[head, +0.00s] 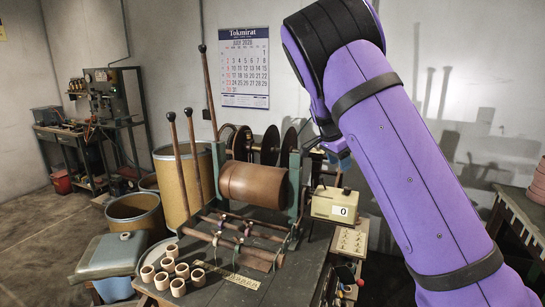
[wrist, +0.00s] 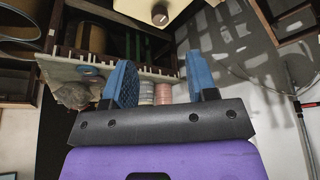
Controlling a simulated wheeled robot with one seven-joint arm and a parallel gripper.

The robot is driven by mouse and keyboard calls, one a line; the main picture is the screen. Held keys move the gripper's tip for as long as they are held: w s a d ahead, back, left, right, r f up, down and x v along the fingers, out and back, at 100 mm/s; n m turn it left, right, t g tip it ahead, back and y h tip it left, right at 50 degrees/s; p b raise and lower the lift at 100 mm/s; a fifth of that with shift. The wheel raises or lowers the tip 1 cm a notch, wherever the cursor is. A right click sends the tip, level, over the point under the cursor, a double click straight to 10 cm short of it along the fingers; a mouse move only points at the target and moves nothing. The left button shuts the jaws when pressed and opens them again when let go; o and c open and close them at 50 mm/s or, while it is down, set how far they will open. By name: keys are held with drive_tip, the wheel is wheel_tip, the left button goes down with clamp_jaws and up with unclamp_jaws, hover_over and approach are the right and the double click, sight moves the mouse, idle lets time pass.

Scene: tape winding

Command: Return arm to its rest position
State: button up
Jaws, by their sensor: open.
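My purple arm (head: 400,170) reaches in from the lower right and bends at its black joint near the top of the head view. My gripper (head: 337,160) is partly hidden behind the arm; a blue finger shows above the beige counter box (head: 335,204), right of the winding machine's brown drum (head: 254,184). In the wrist view my gripper (wrist: 160,80) has its two blue fingers spread apart. Pale and pinkish rolls (wrist: 155,92) show beyond the gap, with no visible hold on them. A beige box with a knob (wrist: 150,10) is at the top of that view.
Several small tan rings (head: 178,270) lie on the dark bench at front left. Tall levers (head: 192,155) rise left of the drum. Another table (head: 520,220) is at the right edge.

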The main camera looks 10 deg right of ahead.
drive_tip(key=s+a+r+n+t+y, duration=0.1)
drive_tip(key=s+a+r+n+y, duration=0.2)
drive_tip(key=s, duration=0.5)
drive_tip(key=s+r+n+t+y, duration=0.1)
drive_tip(key=s+r+n, duration=0.3)
drive_tip(key=s, duration=0.5)
drive_tip(key=s+a+r+n+y, duration=0.1)
drive_tip(key=s+a+r+n, duration=0.1)
drive_tip(key=s+r, duration=0.45)
drive_tip(key=s+a+n+t, duration=0.1)
drive_tip(key=s+a+n, duration=0.1)
drive_tip(key=s, duration=0.7)
drive_tip(key=s+a+f+n+t, duration=0.1)
drive_tip(key=s+n, duration=0.4)
drive_tip(key=s, duration=0.5)
drive_tip(key=shift+s+a+t+h, duration=0.15)
drive_tip(key=shift+a+t+h, duration=0.15)
drive_tip(key=shift+a, duration=0.45)
